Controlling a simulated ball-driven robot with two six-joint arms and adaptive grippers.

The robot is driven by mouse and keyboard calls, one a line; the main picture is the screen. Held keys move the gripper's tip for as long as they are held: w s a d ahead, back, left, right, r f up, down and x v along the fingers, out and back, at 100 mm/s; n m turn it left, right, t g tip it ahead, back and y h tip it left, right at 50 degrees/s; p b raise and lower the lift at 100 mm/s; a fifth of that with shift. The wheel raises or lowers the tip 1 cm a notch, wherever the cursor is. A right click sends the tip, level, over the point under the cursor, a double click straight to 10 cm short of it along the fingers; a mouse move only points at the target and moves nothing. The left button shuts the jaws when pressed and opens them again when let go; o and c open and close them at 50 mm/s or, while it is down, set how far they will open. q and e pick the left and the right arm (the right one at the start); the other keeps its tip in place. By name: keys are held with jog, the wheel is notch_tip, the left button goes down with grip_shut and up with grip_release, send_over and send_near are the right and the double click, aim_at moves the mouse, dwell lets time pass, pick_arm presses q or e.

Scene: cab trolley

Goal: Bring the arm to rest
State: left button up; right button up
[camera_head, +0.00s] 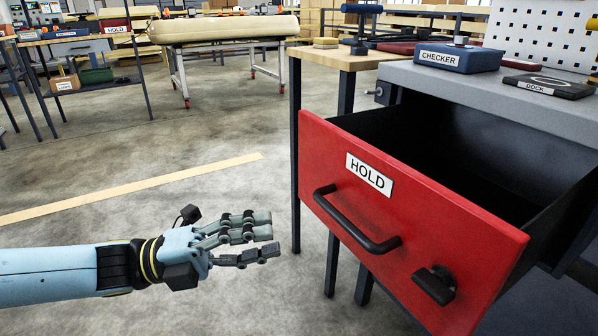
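My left gripper (268,238), a dark multi-fingered hand on a pale blue arm, reaches in from the lower left. Its fingers are extended toward the right, and nothing shows in them. It is in front of and to the left of a red drawer (440,228) labelled HOLD, apart from its black handle (352,222). The drawer is pulled out and its dark inside looks empty where I can see it. My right gripper is out of view.
The grey bench top (430,78) carries a blue CHECKER box (458,60) and a black DOCK plate (549,87). A black latch (434,285) sticks out of the drawer front. A padded trolley (222,29) stands behind. Open concrete floor lies around the hand.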

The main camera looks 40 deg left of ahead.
pick_arm(q)
jog(key=s+a+f+n+g+y+p, duration=0.1)
jog(key=s+a+f+n+y+p, duration=0.2)
jog(key=f+n+y, duration=0.65)
jog(key=s+a+f+n+g+y+p, duration=0.1)
jog(key=a+f+n+y+p, duration=0.45)
jog(key=f, duration=0.75)
jog(key=s+d+f+n+g, duration=0.2)
jog(key=s+f+n+g, duration=0.2)
jog(key=s, duration=0.5)
jog(key=s+d+f+n+g, duration=0.2)
jog(key=s+f+n+g, duration=0.2)
jog(key=s, duration=0.6)
jog(key=s+d+f+n+g, duration=0.2)
jog(key=s+f+n+g, duration=0.2)
jog(key=s+f, duration=0.3)
jog(key=s, duration=0.3)
jog(key=shift+d+f+p, duration=0.25)
jog(key=shift+d+p, duration=0.05)
jog(key=shift+p, duration=0.05)
